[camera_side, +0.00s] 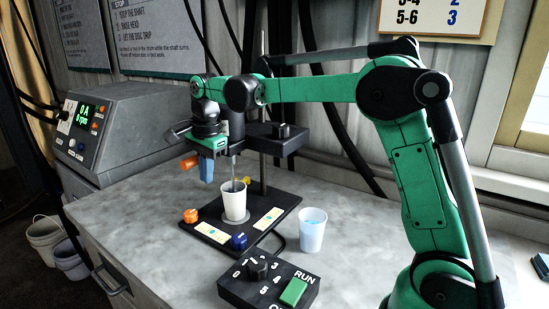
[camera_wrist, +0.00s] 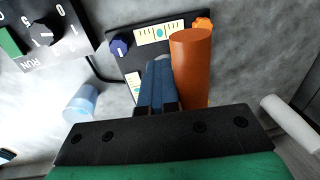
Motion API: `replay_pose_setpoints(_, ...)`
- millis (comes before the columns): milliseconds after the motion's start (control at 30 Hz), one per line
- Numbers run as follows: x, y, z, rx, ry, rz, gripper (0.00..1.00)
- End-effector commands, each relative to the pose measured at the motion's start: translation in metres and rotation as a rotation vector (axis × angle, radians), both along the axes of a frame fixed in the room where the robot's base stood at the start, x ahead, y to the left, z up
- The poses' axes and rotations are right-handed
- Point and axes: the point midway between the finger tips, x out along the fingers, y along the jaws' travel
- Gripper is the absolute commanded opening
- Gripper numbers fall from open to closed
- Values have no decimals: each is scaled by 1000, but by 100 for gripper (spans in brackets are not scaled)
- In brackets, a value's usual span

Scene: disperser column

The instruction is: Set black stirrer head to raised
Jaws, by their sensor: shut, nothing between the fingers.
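The black stirrer head (camera_side: 275,138) sits partway up a thin upright metal rod (camera_side: 263,172), above the black base plate (camera_side: 272,201). A thin shaft (camera_side: 233,175) reaches down into a white cup (camera_side: 235,203) on the plate. My gripper (camera_side: 207,178) is in front of the head, at its left, pointing down with blue fingers shut and empty. In the wrist view the shut fingers (camera_wrist: 158,72) lie just beside an orange cylinder (camera_wrist: 192,70); I cannot tell if they touch. The orange cylinder also shows left of my gripper in the side view (camera_side: 189,163). My arm hides part of the head.
A black control box (camera_side: 232,292) with a dial and green RUN switch stands in front. A translucent cup (camera_side: 312,232) stands right of the plate. Orange (camera_side: 191,215) and blue (camera_side: 239,241) knobs are on the plate's edge. A grey display unit (camera_side: 130,125) is at left.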

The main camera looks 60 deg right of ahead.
Motion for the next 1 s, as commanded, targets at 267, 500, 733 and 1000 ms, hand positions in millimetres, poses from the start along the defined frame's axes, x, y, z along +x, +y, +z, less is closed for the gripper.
replay_pose_setpoints(267, 5, -4, 52, -13, -76, -7, 39)
replay_pose_setpoints(500, -23, 8, 54, -72, -151, 276, 57)
replay_pose_setpoints(733, -52, 16, 50, -149, -217, 540, 57)
replay_pose_setpoints(1000, -87, 25, 37, -261, -288, 842, 57)
